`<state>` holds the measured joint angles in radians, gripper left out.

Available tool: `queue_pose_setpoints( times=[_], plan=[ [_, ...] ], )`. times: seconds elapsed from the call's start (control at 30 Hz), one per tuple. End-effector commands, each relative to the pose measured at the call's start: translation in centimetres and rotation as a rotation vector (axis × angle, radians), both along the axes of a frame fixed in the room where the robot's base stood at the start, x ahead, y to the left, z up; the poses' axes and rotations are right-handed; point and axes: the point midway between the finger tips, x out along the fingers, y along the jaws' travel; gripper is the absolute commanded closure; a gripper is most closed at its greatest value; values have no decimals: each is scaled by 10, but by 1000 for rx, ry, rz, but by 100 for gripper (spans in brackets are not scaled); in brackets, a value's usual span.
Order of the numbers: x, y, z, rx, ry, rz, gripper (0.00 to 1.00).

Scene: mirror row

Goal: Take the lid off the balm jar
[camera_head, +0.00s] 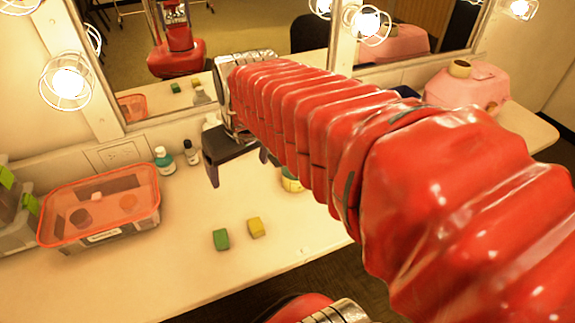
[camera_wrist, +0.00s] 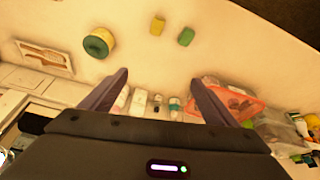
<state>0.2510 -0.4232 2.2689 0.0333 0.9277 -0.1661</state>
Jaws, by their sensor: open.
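The balm jar (camera_wrist: 99,43) is a short round jar in green with a yellow round face, at the upper left of the wrist view. In the head view the jar (camera_head: 291,184) is partly hidden behind my red arm, so its top is hard to make out. My gripper (camera_wrist: 160,77) is open and empty, with its two dark fingers spread apart. The jar lies outside the fingers, beyond the left fingertip in the wrist view. In the head view my gripper (camera_head: 242,172) is above the counter, to the left of the jar.
A green block (camera_head: 221,239) and a yellow block (camera_head: 256,227) lie near the counter's front. An orange-lidded clear box (camera_head: 100,206) stands at left, with bottles (camera_head: 164,160) by the back wall. A pink case (camera_head: 468,84) stands at right. Mirrors with caged bulbs (camera_head: 68,82) line the back.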

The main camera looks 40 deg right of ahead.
Motion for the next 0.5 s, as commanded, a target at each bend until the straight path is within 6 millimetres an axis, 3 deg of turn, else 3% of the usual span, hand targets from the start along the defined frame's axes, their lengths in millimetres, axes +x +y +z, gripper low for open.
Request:
queue_pose_setpoints(
  times=[0.13,0.5],
  plan=[
    [22,-35,-5,3,42,-39,9],
    [60,-131,-33,28,135,-123,9]
  ],
)
